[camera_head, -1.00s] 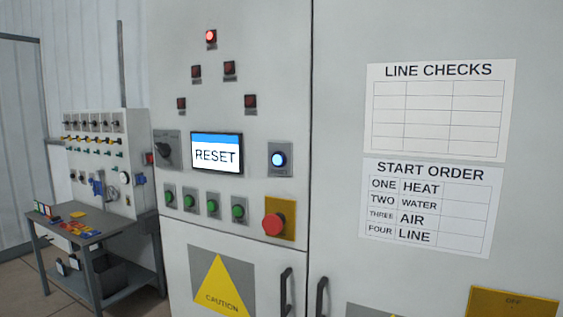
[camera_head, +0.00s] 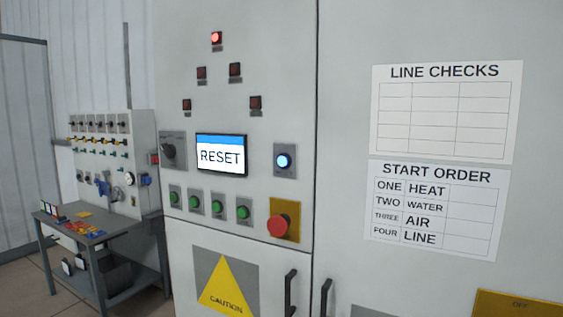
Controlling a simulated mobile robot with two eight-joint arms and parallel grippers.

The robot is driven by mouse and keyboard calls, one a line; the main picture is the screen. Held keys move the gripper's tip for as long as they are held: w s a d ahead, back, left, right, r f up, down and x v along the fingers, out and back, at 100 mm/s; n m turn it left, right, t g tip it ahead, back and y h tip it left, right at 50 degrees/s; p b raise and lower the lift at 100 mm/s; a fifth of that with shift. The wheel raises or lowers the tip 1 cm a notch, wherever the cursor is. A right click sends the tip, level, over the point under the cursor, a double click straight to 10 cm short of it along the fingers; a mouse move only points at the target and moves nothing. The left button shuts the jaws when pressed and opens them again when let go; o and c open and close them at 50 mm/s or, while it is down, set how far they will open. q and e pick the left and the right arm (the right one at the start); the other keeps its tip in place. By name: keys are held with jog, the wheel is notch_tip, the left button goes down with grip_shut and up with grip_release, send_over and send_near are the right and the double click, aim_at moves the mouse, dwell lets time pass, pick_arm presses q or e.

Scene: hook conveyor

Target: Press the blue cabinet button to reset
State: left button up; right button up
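The blue cabinet button (camera_head: 284,161) is lit and sits on a grey plate on the front of the grey cabinet (camera_head: 345,200). It is right of a display screen (camera_head: 221,155) that reads RESET under a blue band. A red mushroom button (camera_head: 279,226) on a yellow plate is just below the blue button. Neither of my grippers shows in the head view, and nothing covers the blue button.
A row of green buttons (camera_head: 218,207) and a dark rotary switch (camera_head: 169,151) are on the same panel. One top lamp (camera_head: 216,38) glows red; the lamps below are dark. Door handles (camera_head: 290,292) stick out low. A workbench (camera_head: 90,235) stands at left.

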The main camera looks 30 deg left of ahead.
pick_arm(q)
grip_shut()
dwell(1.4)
